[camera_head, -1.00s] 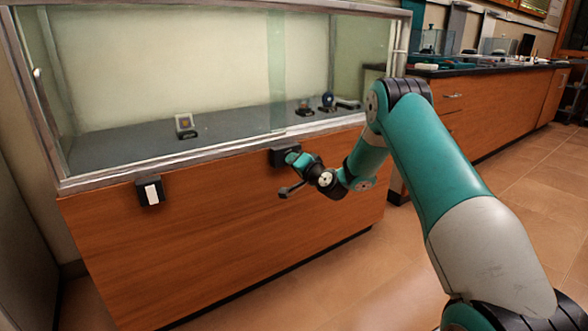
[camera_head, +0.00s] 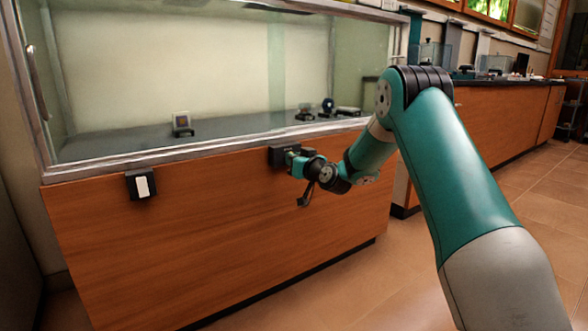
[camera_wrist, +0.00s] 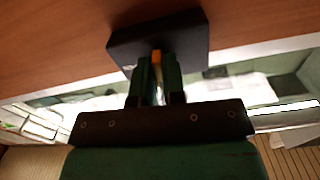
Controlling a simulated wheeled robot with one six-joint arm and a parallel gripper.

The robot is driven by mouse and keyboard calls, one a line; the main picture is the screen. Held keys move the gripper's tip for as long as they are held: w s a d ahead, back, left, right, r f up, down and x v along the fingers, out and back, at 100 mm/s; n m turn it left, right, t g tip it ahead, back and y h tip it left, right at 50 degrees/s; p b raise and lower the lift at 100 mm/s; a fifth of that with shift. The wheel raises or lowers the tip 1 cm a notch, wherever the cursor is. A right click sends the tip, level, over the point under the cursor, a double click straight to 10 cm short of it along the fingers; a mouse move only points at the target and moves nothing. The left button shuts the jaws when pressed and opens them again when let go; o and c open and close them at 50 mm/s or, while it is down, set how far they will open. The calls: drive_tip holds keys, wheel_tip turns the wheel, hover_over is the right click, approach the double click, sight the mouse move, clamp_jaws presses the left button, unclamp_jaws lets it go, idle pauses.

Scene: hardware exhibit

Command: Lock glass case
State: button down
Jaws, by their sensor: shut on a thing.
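The glass case (camera_head: 205,147) stands on a wooden cabinet, its front pane closed along the metal sill. A black lock block (camera_head: 283,155) is fixed to the wood just under the sill. It also shows in the wrist view (camera_wrist: 190,35), where the picture has wood above and glass below. My gripper (camera_head: 292,155) is at this block, its fingers pointing into its face. In the wrist view my gripper (camera_wrist: 157,65) is shut on a small orange piece (camera_wrist: 156,56), mostly hidden between the fingers. Whether it is a key or knob, I cannot tell.
A second black block with a white plate (camera_head: 141,184) is on the cabinet at the left. Small exhibits, such as a framed piece (camera_head: 181,122), stand inside the case. A wooden counter (camera_head: 500,120) runs along the right. The tiled floor in front is free.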

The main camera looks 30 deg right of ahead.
drive_tip(key=shift+n+b, duration=0.45)
drive_tip(key=shift+n, duration=0.15)
drive_tip(key=c, duration=1.2)
unclamp_jaws()
drive_tip(key=s+b, duration=0.1)
drive_tip(key=s, duration=1.6)
drive_tip(key=shift+s+d, duration=0.2)
drive_tip(key=shift+d, duration=0.05)
